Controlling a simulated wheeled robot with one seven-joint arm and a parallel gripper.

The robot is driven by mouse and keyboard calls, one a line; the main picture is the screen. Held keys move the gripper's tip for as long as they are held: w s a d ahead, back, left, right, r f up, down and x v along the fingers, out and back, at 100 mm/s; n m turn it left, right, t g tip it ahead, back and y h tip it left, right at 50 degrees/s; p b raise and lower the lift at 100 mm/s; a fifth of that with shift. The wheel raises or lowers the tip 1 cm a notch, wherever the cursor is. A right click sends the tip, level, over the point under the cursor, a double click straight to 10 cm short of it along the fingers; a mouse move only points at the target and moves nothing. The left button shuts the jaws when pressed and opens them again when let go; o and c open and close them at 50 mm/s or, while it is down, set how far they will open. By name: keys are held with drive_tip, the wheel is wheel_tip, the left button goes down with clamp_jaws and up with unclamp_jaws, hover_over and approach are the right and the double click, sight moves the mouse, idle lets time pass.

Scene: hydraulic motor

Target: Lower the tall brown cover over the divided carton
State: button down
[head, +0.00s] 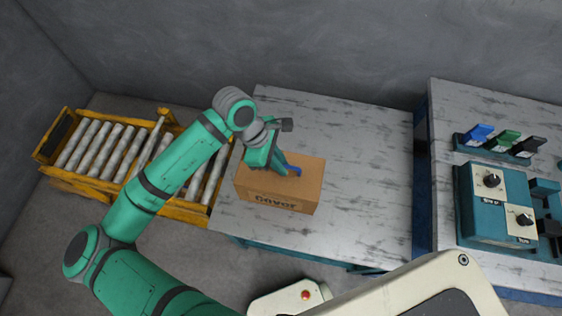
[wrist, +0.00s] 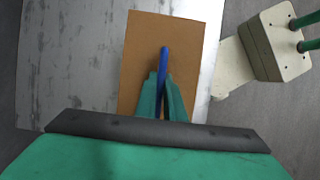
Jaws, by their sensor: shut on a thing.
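The brown cover (head: 300,183) is a box with "Cover" printed on its front side. It is over the left part of the grey table in the head view. In the wrist view its flat brown top (wrist: 146,48) fills the middle, with a blue handle (wrist: 163,60) on it. My gripper (head: 285,169) is above the cover, its two green fingers shut on the blue handle; the fingers also show in the wrist view (wrist: 162,97). The divided carton is not visible. I cannot tell whether the cover rests on the table or hangs above it.
The grey table (head: 365,190) is clear to the right of the cover. A yellow roller conveyor (head: 100,145) stands at the left. On the right, another table holds a teal control box with knobs (head: 495,205) and blue, green and black pieces (head: 505,140).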

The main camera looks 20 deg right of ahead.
drive_tip(key=shift+f, duration=1.2)
drive_tip(key=c, duration=1.3)
unclamp_jaws()
drive_tip(key=shift+r, duration=3.45)
